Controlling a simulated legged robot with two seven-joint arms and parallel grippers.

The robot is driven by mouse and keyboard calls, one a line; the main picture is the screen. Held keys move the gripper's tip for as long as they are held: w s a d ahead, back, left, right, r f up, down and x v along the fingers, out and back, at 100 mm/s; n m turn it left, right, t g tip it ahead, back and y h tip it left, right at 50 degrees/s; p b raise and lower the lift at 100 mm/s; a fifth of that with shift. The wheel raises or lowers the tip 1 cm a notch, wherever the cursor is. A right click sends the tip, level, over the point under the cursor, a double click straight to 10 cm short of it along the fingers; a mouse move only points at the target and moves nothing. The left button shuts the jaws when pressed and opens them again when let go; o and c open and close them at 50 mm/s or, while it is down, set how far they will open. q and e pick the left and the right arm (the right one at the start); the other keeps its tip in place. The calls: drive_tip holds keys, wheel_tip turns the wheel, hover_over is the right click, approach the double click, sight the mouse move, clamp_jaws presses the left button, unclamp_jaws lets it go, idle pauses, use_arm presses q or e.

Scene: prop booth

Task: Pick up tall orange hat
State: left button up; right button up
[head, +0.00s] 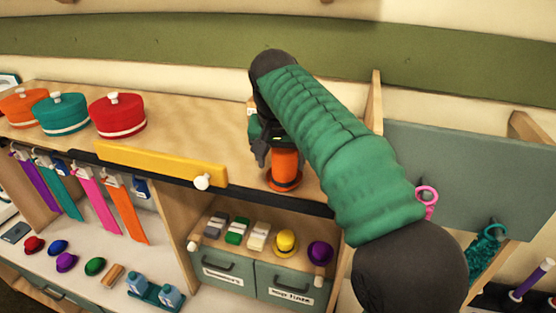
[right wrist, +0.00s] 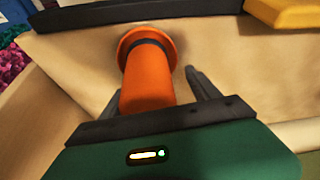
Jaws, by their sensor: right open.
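The tall orange hat (head: 285,168) stands upright on the wooden counter top near its dark front edge, with its brim down and a dark band above it. My right gripper (head: 262,148) is at the hat's upper part, partly hidden by my green arm. In the right wrist view the hat (right wrist: 148,78) lies between the two dark fingers of my open gripper (right wrist: 151,90), one on each side. A gap shows between the hat and the right-hand finger; I cannot tell whether the other touches. My left gripper is not in view.
A yellow bar with a white knob (head: 160,163) lies along the counter edge left of the hat. Drawers (head: 290,287) and small hats are below. A grey-green panel (head: 470,175) stands right.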

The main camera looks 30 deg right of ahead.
drive_tip(key=shift+s+d, duration=0.25)
drive_tip(key=shift+s, duration=0.8)
drive_tip(key=shift+c, duration=0.2)
drive_tip(key=shift+s, duration=0.15)
drive_tip(key=shift+c, duration=2.4)
drive_tip(key=shift+w+a, duration=0.35)
drive_tip(key=shift+w, duration=0.15)
drive_tip(key=c, duration=0.5)
drive_tip(key=shift+w+a, duration=0.1)
drive_tip(key=shift+a, duration=0.1)
drive_tip(key=c, duration=0.3)
drive_tip(key=shift+c, duration=1.1)
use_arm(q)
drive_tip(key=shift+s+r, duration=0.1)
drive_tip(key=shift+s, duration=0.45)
use_arm(e)
drive_tip(key=shift+d, duration=0.2)
